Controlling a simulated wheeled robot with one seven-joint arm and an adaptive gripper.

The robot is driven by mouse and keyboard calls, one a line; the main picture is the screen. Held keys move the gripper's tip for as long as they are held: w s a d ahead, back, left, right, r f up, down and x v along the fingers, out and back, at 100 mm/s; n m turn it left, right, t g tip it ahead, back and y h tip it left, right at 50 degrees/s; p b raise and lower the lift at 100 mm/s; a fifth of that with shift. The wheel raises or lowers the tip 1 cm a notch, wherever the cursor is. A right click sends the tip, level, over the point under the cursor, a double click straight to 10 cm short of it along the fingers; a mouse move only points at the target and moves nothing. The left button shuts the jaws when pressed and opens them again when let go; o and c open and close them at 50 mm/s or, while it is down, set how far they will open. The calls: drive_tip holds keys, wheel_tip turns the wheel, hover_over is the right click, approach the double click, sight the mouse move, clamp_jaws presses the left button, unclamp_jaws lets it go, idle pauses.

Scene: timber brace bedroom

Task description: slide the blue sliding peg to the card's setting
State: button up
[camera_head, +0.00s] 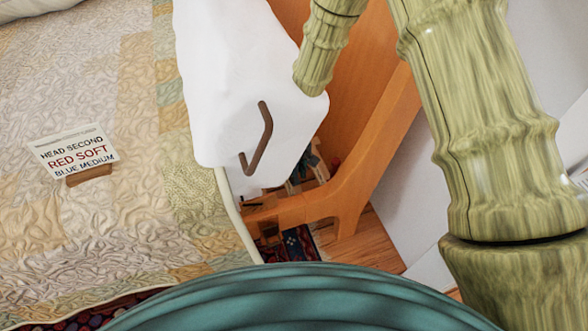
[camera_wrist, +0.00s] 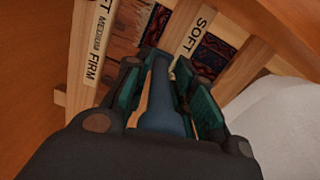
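The card (camera_head: 75,152) stands on the patterned quilt at the left in the head view; it reads "HEAD SECOND", "RED SOFT", "BLUE MEDIUM". In the wrist view my gripper (camera_wrist: 165,72) reaches down to a wooden slatted frame. A blue piece, seemingly the blue sliding peg (camera_wrist: 163,105), lies between its teal fingers. A strip of wood shows beside the peg on the left; whether both fingers press on it I cannot tell. A label reading "MEDIUM" and "FIRM" (camera_wrist: 98,40) is on the left slat, and a "SOFT" label (camera_wrist: 195,38) on the right one. The gripper is hidden in the head view.
The quilted bed (camera_head: 120,215) fills the left. A white rounded shape with a brown hooked bar (camera_head: 266,130) blocks part of the head view. Orange wooden framing (camera_head: 345,190) rises behind it, over a plank floor (camera_head: 365,245). A pale surface (camera_wrist: 275,120) is close at the wrist view's right.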

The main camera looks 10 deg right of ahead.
drive_tip(key=shift+o, duration=0.6)
drive_tip(key=shift+r, duration=0.15)
drive_tip(key=shift+r, duration=0.35)
wheel_tip(320, 180, up, 11)
idle(0.3)
